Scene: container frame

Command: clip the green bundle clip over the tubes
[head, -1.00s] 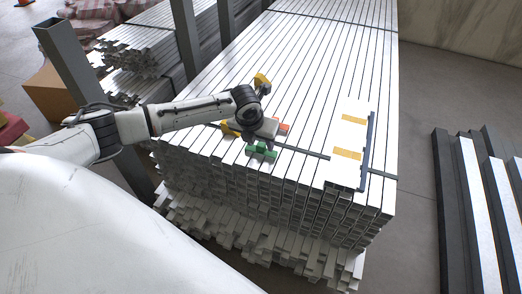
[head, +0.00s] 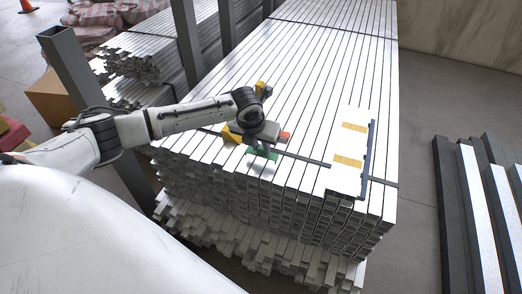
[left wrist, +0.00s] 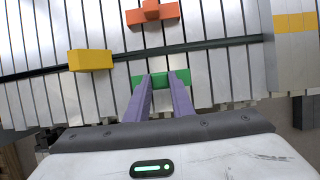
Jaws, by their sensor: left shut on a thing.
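The green bundle clip (head: 262,153) is at the front end of the stack of white tubes (head: 310,85), low on their top face. My left gripper (head: 262,145) reaches down onto it from above and is shut on it. In the left wrist view, the green clip (left wrist: 182,77) shows between and beside the two purple fingers of the left gripper (left wrist: 165,82). The fingers hide part of it. I cannot tell whether the clip touches the tubes. My right gripper is not in view.
A yellow block (left wrist: 90,60) and an orange block (left wrist: 152,12) lie on the tubes close by. A dark strap (head: 305,159) crosses the tubes. A white plate with yellow pads (head: 347,178) lies at the right. Grey posts (head: 70,70) stand at the left.

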